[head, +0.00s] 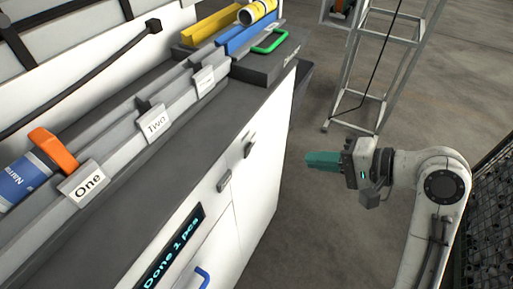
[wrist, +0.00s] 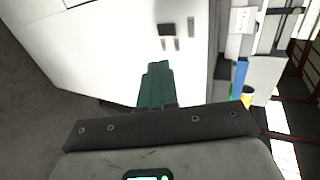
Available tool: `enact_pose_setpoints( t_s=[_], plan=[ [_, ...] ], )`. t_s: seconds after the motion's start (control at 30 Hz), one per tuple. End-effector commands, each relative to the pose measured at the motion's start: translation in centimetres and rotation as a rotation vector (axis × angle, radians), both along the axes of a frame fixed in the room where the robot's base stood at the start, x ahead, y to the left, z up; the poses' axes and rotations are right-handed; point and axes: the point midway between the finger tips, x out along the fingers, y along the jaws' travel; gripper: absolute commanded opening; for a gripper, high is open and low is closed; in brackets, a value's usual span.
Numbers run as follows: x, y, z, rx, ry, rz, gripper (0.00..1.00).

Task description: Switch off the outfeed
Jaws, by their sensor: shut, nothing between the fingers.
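My gripper (head: 310,160) hangs in the air to the right of the white cabinet (head: 262,195), apart from it. Its teal fingers are shut with nothing between them. In the wrist view the fingers (wrist: 158,68) point toward the white cabinet front (wrist: 110,45). No part reads clearly as an outfeed switch. A dark grey unit (head: 265,66) at the counter's far end carries a green handle (head: 270,41) and a small label too blurred to read. A display (head: 172,252) on the cabinet front reads "Done 1 pcs".
Grey channels labelled One (head: 88,184) and Two (head: 154,124) run along the counter. An orange piece (head: 54,150) sits by a blue-labelled cylinder (head: 22,182). Yellow and blue trays lie beyond. A metal frame (head: 385,55) stands behind my gripper. The floor between is clear.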

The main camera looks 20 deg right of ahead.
Motion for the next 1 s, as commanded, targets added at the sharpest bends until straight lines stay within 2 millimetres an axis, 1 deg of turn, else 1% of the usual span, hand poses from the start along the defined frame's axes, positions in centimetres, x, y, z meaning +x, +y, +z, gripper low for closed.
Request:
enact_pose_setpoints(
  t_s=[0.23, 0.37, 0.47, 0.57, 0.9, 1.0],
  plan=[
    [0.0, 0.0, -0.1, -0.001, 0.002, 0.000, 0.00],
    [0.5, 0.4, -0.4, -0.001, 0.003, 0.002, 0.00],
    [1.3, 1.1, -0.9, 0.000, 0.004, 0.005, 0.00],
    [2.6, 2.1, -1.7, -0.001, 0.004, 0.005, 0.00],
    [7.5, 5.6, -4.4, -0.002, 0.003, 0.004, 0.00],
    [8.8, 6.5, -3.9, -0.004, 0.001, 0.003, 0.00]
  ],
)
